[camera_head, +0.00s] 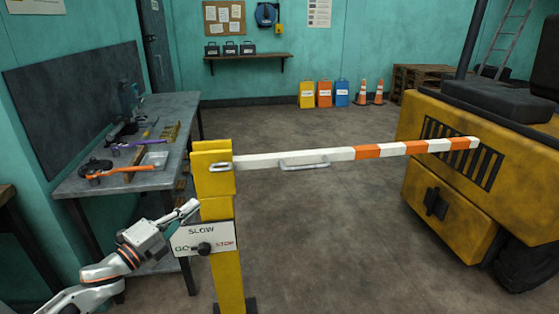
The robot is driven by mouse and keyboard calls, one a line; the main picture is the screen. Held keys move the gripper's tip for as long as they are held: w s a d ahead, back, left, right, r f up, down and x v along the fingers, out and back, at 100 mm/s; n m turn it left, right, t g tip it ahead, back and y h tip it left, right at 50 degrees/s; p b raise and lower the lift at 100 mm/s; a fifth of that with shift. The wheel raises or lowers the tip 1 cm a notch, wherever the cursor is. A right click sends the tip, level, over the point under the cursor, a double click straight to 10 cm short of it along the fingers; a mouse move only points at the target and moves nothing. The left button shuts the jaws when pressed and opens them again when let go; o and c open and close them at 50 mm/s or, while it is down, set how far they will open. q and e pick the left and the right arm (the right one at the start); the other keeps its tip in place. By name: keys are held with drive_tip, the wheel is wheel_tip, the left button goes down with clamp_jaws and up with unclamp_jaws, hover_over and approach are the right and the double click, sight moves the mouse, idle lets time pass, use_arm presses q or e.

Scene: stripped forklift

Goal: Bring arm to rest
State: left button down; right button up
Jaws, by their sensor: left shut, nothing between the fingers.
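A white and orange striped barrier arm (345,154) reaches right from the top of a yellow post (228,270). It is close to level, its far end a little higher in the picture and in front of the yellow forklift. A grey handle (304,164) hangs on its underside. A white plate (190,239) marked SLOW, GO and STOP, with a dark knob (204,248), is on the post. My left gripper (192,207) is shut and empty, just left of the post above the plate. I cannot tell whether it touches either. My right gripper is not in view.
A workbench (185,110) with several tools stands at the left. The yellow forklift (450,215) fills the right side. Coloured cases (324,94) and traffic cones (362,93) stand by the back wall. The floor (290,125) behind the barrier arm is clear.

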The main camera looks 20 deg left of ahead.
use_arm(q)
drive_tip(key=s+d+f+n+g+y, duration=0.15)
drive_tip(key=s+d+f+n, duration=0.3)
drive_tip(key=f, duration=0.45)
drive_tip(key=s+d+f+n+g, duration=0.2)
drive_tip(key=s+d+f+n, duration=0.25)
drive_tip(key=f, duration=0.45)
drive_tip(key=s+d+f+n+g+y, duration=0.1)
drive_tip(key=s+d+f+n+g, duration=0.1)
drive_tip(key=s+d+f+n, duration=0.45)
drive_tip(key=s+d+f+n+g, duration=0.2)
drive_tip(key=s+d+f, duration=0.3)
drive_tip(key=d+f, duration=0.3)
drive_tip(key=shift+d+f+g+h, duration=0.3)
drive_tip(key=shift+d+g+h, duration=0.05)
drive_tip(key=shift+d+g, duration=0.1)
drive_tip(key=shift+s+a, duration=0.1)
drive_tip(key=shift+a, duration=0.05)
